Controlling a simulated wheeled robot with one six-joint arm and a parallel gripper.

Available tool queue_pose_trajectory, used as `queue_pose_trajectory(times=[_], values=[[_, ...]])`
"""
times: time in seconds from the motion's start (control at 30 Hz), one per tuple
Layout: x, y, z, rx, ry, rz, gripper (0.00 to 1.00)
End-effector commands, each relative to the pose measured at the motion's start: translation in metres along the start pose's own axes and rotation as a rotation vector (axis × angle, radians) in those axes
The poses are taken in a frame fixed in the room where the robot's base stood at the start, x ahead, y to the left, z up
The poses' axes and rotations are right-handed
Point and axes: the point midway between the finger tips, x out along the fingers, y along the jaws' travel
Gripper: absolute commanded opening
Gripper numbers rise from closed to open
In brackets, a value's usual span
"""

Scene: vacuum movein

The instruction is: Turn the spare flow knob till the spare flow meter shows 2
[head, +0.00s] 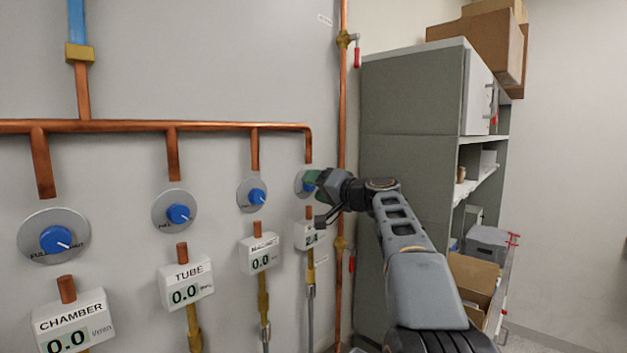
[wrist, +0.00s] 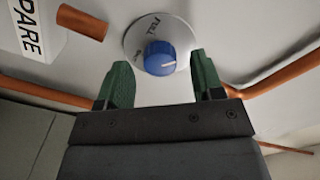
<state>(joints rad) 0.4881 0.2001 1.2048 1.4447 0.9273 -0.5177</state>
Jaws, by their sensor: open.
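The spare flow knob (wrist: 160,58) is blue with a white pointer line, on a round grey dial plate (wrist: 133,42). In the wrist view its pointer aims right and slightly up. My gripper (wrist: 160,77) is open, its green fingers on either side of the knob with a gap showing at each side. In the head view my gripper (head: 312,182) is at the far-right knob and hides part of it. The spare flow meter (head: 309,236) is a white box below that knob; its reading seems to start with 2, but the rest is too small to read surely.
Chamber (head: 70,322), tube (head: 186,283) and another meter (head: 260,254) stand to the left, each reading 0.0, with blue knobs above. A vertical copper pipe (head: 342,120) with red-handled valves and a grey cabinet (head: 410,95) are close on the right.

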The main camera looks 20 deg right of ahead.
Motion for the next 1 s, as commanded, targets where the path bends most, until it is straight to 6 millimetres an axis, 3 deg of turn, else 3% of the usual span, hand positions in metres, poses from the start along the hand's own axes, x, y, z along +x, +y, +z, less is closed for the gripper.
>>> queue_pose_trajectory(times=[0.2,0.53,1.0], values=[[0.013,-0.001,0.0,0.001,0.0,0.0,0.61],[0.015,0.0,0.0,0.0,0.0,0.0,0.61],[0.015,0.0,0.0,0.0,0.001,0.0,0.16]])
